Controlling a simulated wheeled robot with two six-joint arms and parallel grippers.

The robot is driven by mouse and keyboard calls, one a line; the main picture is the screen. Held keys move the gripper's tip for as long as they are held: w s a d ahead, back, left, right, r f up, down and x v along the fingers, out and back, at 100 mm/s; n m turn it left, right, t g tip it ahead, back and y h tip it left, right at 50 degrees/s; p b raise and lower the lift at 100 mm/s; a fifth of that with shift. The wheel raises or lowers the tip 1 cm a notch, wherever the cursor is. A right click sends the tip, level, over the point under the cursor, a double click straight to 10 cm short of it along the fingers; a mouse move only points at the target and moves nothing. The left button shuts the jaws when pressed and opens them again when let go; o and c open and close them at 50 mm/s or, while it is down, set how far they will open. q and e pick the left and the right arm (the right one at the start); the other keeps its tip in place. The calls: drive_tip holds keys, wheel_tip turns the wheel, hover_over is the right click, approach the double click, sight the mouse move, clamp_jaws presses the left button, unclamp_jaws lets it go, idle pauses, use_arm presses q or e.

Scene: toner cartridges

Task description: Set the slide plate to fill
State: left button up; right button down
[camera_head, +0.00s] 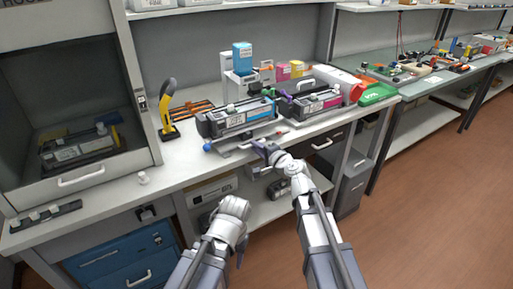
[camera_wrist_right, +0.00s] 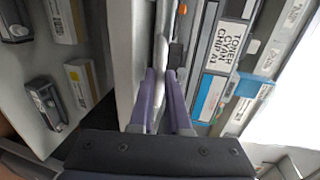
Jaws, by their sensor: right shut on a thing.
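A cyan-labelled toner cartridge (camera_head: 236,119) lies in a station near the front of the bench. My right gripper (camera_head: 262,149) is at the bench's front edge, at the plate's front. In the right wrist view its purple fingers (camera_wrist_right: 164,98) are closed on a narrow light grey part, apparently of the plate; the cartridge's label (camera_wrist_right: 226,47) is to their right. My left gripper (camera_head: 236,238) hangs in front of the bench, its fingers mostly hidden.
A yellow-and-black tool (camera_head: 168,108) stands to the left. A small white knob (camera_head: 143,178) lies on the bench at left. Shelves with boxes are below the bench.

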drive_tip(key=r+x, duration=0.1)
drive_tip(key=x, duration=0.3)
drive_tip(key=r+x, duration=0.1)
drive_tip(key=x, duration=0.9)
drive_tip(key=shift+w+a+r, duration=0.15)
drive_tip(key=shift+w+r, duration=0.05)
drive_tip(key=shift+r, duration=0.2)
drive_tip(key=shift+w, duration=0.1)
drive_tip(key=c, duration=1.3)
unclamp_jaws()
drive_tip(key=shift+r, duration=0.1)
drive_tip(key=shift+o, duration=0.7)
drive_tip(key=shift+w+a, duration=0.1)
